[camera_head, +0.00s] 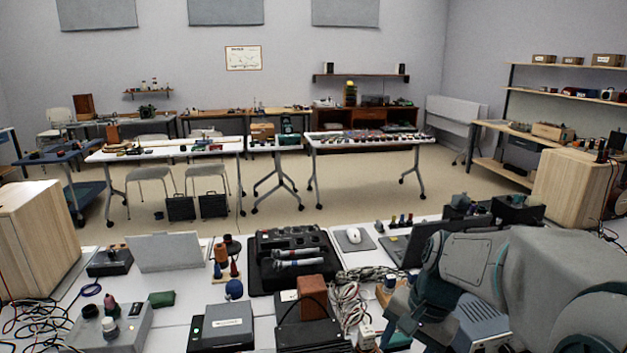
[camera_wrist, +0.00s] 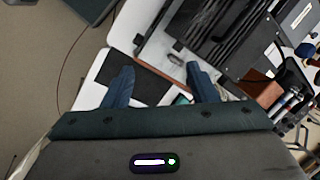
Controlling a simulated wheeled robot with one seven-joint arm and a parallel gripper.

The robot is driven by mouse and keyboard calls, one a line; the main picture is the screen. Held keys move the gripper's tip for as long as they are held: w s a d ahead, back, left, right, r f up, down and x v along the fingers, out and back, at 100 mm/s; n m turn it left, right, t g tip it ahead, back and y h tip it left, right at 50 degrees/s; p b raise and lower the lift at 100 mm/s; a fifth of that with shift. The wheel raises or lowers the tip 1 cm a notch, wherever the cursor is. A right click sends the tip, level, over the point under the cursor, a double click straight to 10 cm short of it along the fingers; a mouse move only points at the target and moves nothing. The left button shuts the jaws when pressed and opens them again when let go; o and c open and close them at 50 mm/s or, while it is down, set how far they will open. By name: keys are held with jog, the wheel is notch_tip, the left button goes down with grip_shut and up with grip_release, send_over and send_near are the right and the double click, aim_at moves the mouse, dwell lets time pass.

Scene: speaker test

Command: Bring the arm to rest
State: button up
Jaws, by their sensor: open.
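My gripper (camera_wrist: 161,78) shows in the wrist view with its two dark blue fingers apart and nothing between them. The fingers point over a white tabletop with a black mat-like panel (camera_wrist: 140,88). In the head view my grey and teal arm (camera_head: 470,258) reaches in from the lower right, bent over the near table (camera_head: 190,300). The gripper's fingertips cannot be made out clearly there. I cannot tell how high the gripper is above the table.
The near table is crowded. A black case with microphones (camera_head: 292,258), a reddish-brown block (camera_head: 312,292), tangled cables (camera_head: 350,300), a laptop (camera_head: 400,248) and a grey-blue box (camera_head: 482,318) lie left of or around my arm. Open floor (camera_head: 340,200) lies beyond.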

jog(key=s+a+r+n+t+h, duration=0.1)
jog(key=s+n+t+h, duration=0.1)
jog(key=s+n, duration=0.5)
jog(key=s, duration=0.4)
jog(key=shift+a+r+n+t+h, duration=0.2)
jog(key=shift+n+t+h, duration=0.1)
jog(key=shift+n+t, duration=0.1)
